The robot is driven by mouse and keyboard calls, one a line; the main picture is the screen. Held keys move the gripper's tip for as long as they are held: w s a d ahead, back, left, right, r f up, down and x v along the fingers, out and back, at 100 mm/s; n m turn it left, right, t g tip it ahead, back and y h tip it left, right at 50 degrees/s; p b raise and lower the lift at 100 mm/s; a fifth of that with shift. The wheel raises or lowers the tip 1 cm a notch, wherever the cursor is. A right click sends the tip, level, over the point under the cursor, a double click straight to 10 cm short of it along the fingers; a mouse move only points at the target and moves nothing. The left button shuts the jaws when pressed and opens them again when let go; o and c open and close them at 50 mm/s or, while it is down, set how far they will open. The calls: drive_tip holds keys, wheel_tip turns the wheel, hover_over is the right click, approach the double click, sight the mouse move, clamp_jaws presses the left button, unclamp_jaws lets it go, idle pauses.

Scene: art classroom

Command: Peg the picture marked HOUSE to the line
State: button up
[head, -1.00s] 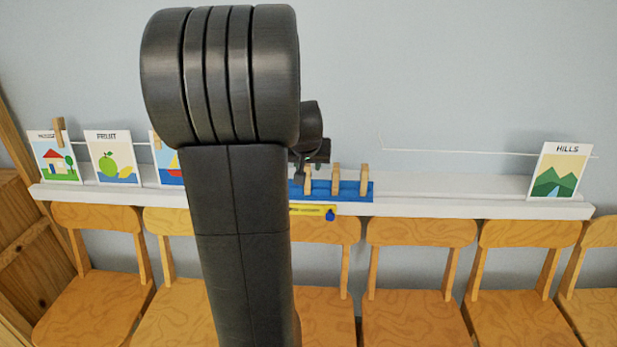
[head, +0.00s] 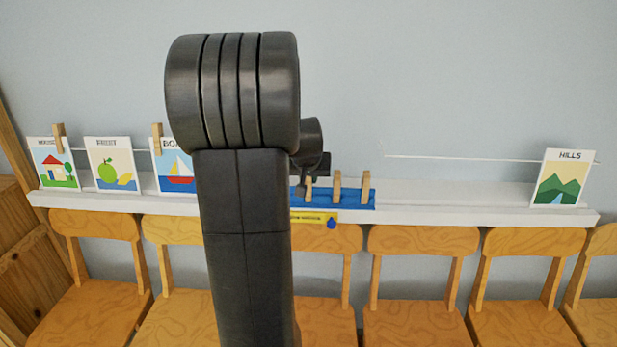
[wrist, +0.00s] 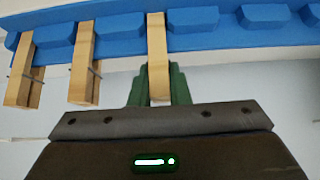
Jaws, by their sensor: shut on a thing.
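The HOUSE picture (head: 54,170) is at the far left of the head view, standing on the white ledge with a wooden peg (head: 59,138) at its top edge. My gripper (wrist: 158,90) has green fingers and is shut on a wooden peg (wrist: 157,50) at the blue peg rack (wrist: 195,38). The held peg's far end overlaps the rack; I cannot tell whether it is still seated. Two other pegs (wrist: 82,60) (wrist: 24,70) stand to its left in the wrist view. In the head view my arm hides most of the gripper; the rack (head: 350,204) shows beside it.
The FRUIT picture (head: 115,170) has no visible peg. The BOAT picture (head: 174,172) has a peg (head: 157,138); my arm partly hides it. The HILLS picture (head: 562,182) is at the far right. A thin line (head: 480,158) runs above the ledge (head: 460,205). Several wooden chairs (head: 420,240) stand in front.

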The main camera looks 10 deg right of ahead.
drive_tip(key=shift+r+p, duration=2.2)
drive_tip(key=shift+r, duration=0.95)
drive_tip(key=shift+s+a+r+b, duration=0.15)
drive_tip(key=shift+s+a, duration=0.1)
drive_tip(key=shift+s, duration=0.55)
drive_tip(key=shift+s+a+r+b, duration=0.1)
drive_tip(key=shift+s+a+r, duration=0.1)
drive_tip(key=shift+s, duration=0.65)
drive_tip(key=shift+s+a+r+b, duration=0.15)
drive_tip(key=shift+s+a, duration=0.1)
drive_tip(key=shift+s, duration=0.55)
drive_tip(key=shift+f, duration=0.1)
